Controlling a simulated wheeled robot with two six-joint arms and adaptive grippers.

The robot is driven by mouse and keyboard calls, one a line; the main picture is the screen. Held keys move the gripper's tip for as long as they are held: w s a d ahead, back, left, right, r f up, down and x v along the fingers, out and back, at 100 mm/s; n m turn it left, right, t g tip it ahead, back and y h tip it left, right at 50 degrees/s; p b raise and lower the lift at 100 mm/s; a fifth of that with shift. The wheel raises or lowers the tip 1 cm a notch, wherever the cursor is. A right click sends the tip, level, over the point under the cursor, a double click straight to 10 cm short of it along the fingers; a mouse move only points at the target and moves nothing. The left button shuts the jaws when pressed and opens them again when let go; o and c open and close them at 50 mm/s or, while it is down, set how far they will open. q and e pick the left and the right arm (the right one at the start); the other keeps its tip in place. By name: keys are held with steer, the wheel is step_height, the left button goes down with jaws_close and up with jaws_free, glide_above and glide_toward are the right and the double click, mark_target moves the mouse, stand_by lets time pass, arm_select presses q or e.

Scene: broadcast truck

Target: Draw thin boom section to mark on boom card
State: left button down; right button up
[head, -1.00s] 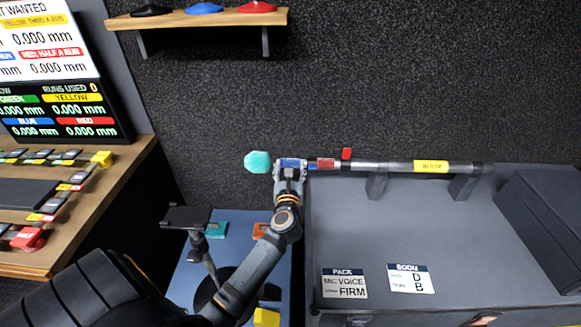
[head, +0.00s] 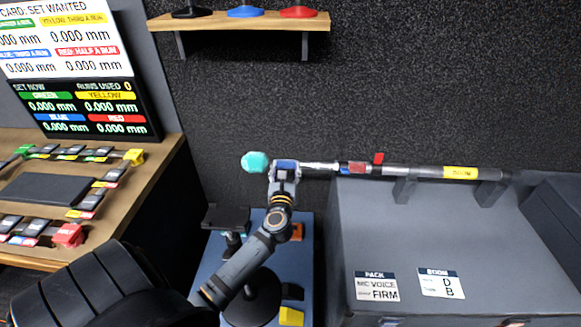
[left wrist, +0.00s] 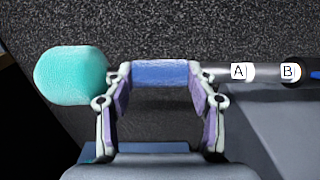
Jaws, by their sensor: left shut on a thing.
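The boom pole (head: 415,171) lies level across two supports. Its dark thick section carries a yellow label, and a red lever stands up at the collar (head: 357,168). The silver thin section (head: 320,167) runs out of it to the left. In the left wrist view the thin section shows marks A (left wrist: 238,72) and B (left wrist: 289,72), with B nearer the dark collar. My left gripper (head: 285,165) is shut on the blue sleeve (left wrist: 160,74) near the thin end. A teal foam ball (head: 255,162) sits beyond it. The boom card (head: 441,283) reads D above B.
A grey case top (head: 345,240) lies under the boom, with the pack card (head: 377,286) on it. A wooden desk (head: 150,165) with slider units and screens stands left. A shelf (head: 240,22) holds black, blue and red items. A blue stand (head: 310,255) lies below my arm.

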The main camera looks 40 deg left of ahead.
arm_select(q)
steer(key=shift+w+d, duration=0.1)
steer(key=shift+d, duration=0.05)
steer(key=c, duration=0.7)
jaws_free()
steer(key=shift+f, duration=0.1)
steer(key=v, duration=1.2)
steer(key=shift+w, duration=0.1)
arm_select(e)
steer(key=shift+w+d, duration=0.65)
steer(key=shift+d, duration=0.3)
arm_select(q)
steer(key=shift+f, duration=0.1)
